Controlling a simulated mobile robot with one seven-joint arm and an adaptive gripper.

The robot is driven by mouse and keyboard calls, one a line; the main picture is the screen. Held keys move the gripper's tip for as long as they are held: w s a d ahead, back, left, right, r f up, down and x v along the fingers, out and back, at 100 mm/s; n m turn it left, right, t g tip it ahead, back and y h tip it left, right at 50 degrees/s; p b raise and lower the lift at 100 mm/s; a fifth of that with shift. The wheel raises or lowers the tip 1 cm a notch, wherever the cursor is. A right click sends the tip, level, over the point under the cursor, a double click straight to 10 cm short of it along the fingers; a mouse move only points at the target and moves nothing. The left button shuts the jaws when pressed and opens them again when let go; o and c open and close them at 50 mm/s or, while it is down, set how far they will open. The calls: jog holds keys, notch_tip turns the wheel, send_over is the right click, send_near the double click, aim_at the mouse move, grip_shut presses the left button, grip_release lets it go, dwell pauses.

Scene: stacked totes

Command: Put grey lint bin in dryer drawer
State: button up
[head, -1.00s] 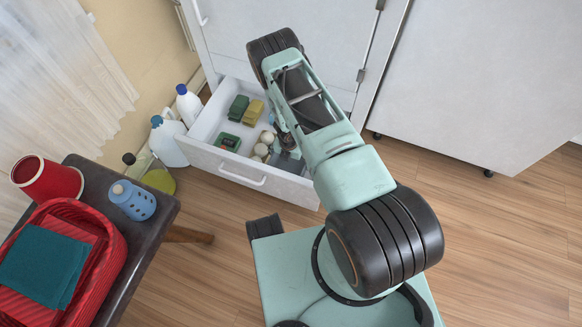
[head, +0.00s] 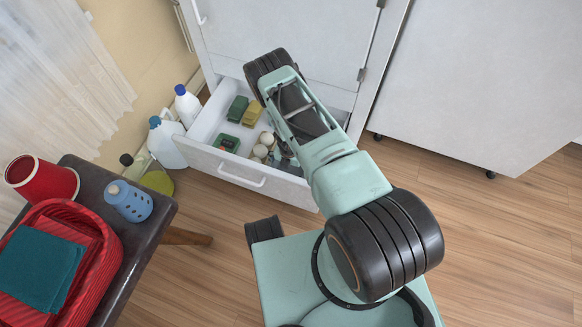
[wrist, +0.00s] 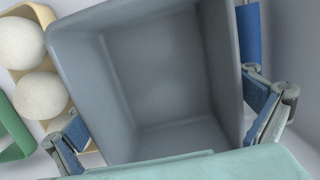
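The grey lint bin (wrist: 160,80) fills the middle of the wrist view, open side toward the camera, its inside empty. My gripper (wrist: 170,120) has a blue-padded finger against each side of it and appears shut on it. In the head view my arm reaches into the open dryer drawer (head: 225,166), a white drawer with a front handle. There my gripper (head: 284,152) is mostly hidden behind my forearm, and the bin is largely hidden too. The bin is at the drawer's right part; whether it rests on the drawer floor I cannot tell.
White balls in a tan tray (wrist: 48,75) lie just left of the bin. Green (head: 238,108) and yellow (head: 253,113) items share the drawer. Bottles (head: 167,141) stand left of it. A dark table (head: 150,232) with a red basket is at left.

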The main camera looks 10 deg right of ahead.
notch_tip(320, 180, up, 12)
jog(key=s+p, duration=0.1)
jog(key=p, duration=0.4)
jog(key=shift+s+a+p, duration=0.15)
jog(key=shift+a+p, duration=0.2)
jog(key=shift+a, duration=0.1)
jog(key=shift+r, duration=0.1)
